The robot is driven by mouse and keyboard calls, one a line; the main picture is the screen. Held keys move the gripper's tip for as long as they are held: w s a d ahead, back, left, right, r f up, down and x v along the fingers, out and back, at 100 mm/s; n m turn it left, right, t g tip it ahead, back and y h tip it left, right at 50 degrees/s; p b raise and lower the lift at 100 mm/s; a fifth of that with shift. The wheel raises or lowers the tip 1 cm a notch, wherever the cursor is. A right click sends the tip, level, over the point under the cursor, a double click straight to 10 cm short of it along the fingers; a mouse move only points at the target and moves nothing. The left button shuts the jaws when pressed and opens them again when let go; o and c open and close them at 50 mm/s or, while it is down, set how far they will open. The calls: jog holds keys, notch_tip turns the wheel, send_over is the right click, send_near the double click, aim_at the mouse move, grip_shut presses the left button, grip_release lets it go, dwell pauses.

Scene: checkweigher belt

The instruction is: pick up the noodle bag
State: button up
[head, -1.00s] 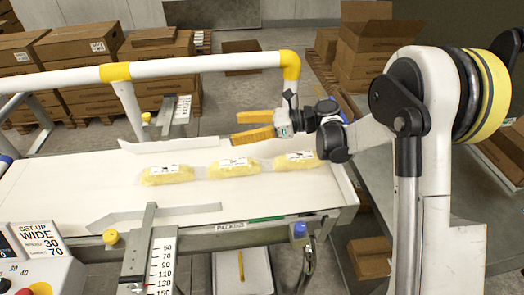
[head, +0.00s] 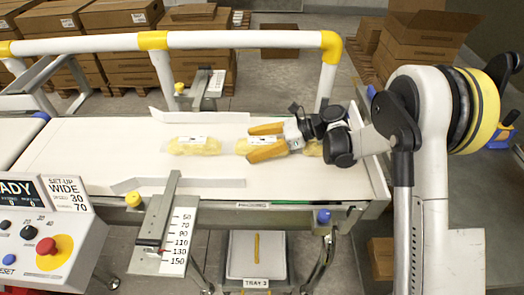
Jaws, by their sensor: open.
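Several clear bags of yellow noodles with white labels lie in a row on the white belt (head: 100,160). The left noodle bag (head: 193,146) is in full view. The middle noodle bag (head: 242,147) is partly covered by my gripper. The right noodle bag (head: 313,148) is mostly hidden behind my gripper and wrist. My gripper (head: 250,142) has two yellow-orange fingers spread apart, pointing left, over the middle bag. Nothing is visibly held. I cannot tell how high the fingers are above the bag.
A white rail with yellow joints (head: 240,40) runs behind the belt. Metal guides with a scale plate (head: 178,240) stand at the front edge. A control box (head: 50,245) is at lower left, and a tray (head: 256,262) sits below the belt. Cardboard boxes (head: 120,45) stand behind.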

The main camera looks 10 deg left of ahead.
jog(key=shift+s+a+f, duration=0.2)
jog(key=shift+a+f, duration=0.05)
jog(key=shift+a, duration=0.3)
jog(key=c, duration=1.4)
jog(key=shift+r, duration=0.1)
jog(key=shift+c, duration=0.4)
jog(key=shift+r, duration=0.1)
